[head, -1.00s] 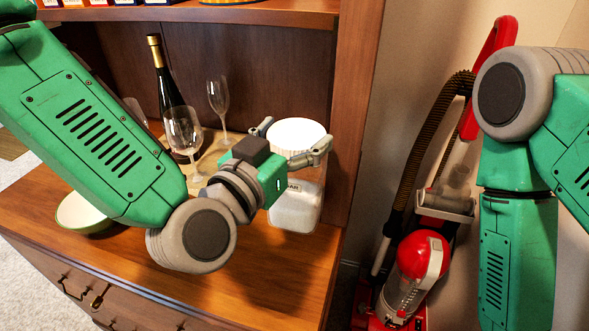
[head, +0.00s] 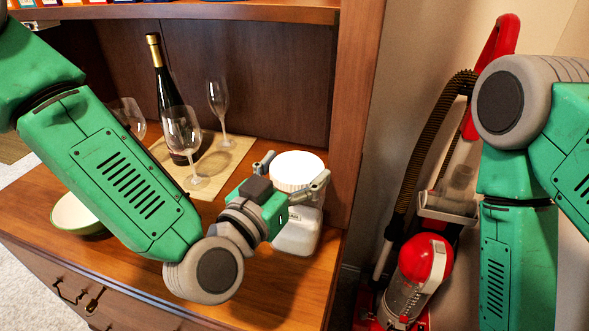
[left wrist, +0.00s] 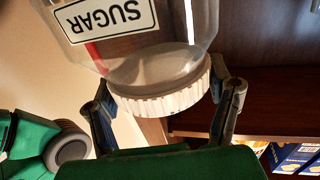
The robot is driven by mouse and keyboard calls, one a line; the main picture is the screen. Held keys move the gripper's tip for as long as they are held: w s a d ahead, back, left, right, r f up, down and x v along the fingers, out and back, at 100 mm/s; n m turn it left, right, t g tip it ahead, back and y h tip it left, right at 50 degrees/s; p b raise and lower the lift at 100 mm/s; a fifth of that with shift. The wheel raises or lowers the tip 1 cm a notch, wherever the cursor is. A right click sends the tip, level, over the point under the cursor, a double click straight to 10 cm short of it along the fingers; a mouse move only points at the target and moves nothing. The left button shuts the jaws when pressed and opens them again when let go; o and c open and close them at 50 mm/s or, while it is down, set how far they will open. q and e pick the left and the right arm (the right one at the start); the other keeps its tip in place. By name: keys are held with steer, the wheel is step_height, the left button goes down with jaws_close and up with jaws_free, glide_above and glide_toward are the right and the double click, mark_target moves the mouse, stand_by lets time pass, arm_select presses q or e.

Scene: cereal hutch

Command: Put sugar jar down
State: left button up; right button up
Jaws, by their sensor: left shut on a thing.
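The sugar jar (head: 297,238) is a clear jar with a white ribbed lid and pale contents. It is at the right end of the hutch counter (head: 255,285). My left gripper (head: 295,169) is shut on it, with one finger on each side near the lid. In the left wrist view, the jar (left wrist: 180,40) appears upside down with its SUGAR label readable, and the gripper's fingers (left wrist: 168,92) flank the white lid. I cannot tell whether the jar's base touches the counter. My right gripper is not in view; only its arm shows at the right.
A dark bottle (head: 165,85) and several wine glasses (head: 184,130) stand on a tan mat (head: 230,160) behind my left arm. A green-rimmed bowl (head: 75,212) is at the left. The hutch side panel (head: 352,120) rises close right of the jar. A red vacuum (head: 425,265) stands beyond it.

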arm_select(q)
steer(key=o, duration=1.7)
steer(key=v, duration=0.8)
steer(key=p+v, duration=0.4)
steer(key=p, duration=0.2)
steer(key=shift+s+f, duration=0.1)
